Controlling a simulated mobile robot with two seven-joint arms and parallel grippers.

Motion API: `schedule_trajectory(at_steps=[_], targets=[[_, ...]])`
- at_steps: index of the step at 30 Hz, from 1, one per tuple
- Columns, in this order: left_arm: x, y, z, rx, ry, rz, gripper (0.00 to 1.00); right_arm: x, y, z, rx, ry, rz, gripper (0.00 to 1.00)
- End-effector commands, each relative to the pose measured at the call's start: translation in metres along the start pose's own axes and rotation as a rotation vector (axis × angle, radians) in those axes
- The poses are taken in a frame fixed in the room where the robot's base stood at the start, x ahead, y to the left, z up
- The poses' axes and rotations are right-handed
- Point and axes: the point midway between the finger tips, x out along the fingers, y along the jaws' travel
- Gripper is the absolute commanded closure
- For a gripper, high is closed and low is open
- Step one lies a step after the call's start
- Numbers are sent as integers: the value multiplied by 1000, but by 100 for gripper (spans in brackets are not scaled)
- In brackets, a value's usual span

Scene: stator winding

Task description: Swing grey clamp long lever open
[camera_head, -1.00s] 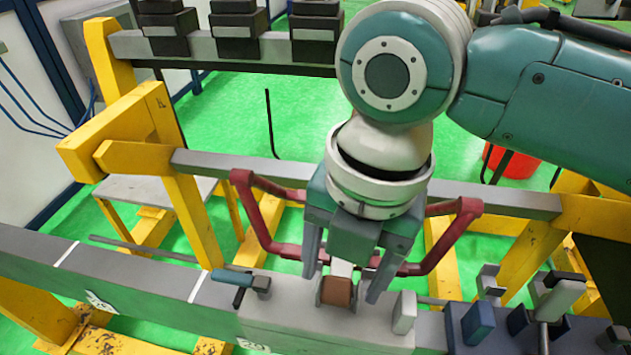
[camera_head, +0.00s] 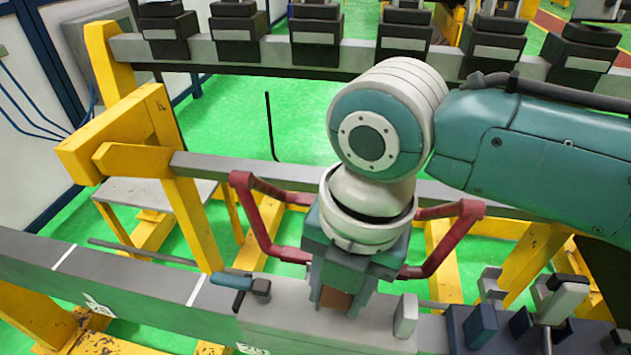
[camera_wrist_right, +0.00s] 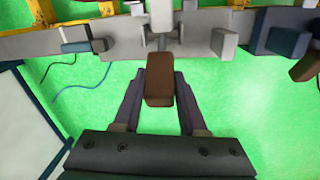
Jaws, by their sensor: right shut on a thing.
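A light grey clamp body (camera_head: 285,328) sits on the grey beam at the bottom centre in the head view. A brown block-shaped grip (camera_head: 336,299) stands at its top edge, and I take it for the end of the lever. It also shows in the right wrist view (camera_wrist_right: 159,85). My right gripper (camera_head: 340,304) points down over the clamp and is shut on the brown grip, with one finger on each side. The lever's shaft is mostly hidden by the gripper and the grip. My left gripper is out of view.
A teal-handled lever (camera_head: 238,281) lies left of the gripper on the beam. A small light block (camera_head: 404,315) and a blue-grey clamp group (camera_head: 480,326) stand to the right.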

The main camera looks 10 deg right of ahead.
Motion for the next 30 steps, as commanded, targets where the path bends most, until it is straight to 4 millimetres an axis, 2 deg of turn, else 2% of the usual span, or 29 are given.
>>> schedule_trajectory(at_steps=[1,6,30], targets=[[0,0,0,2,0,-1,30,0,0,0,0,0,0,81],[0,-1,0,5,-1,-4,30,0,0,0,0,0,0,100],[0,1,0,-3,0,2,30,0,0,0,1,0,0,100]])
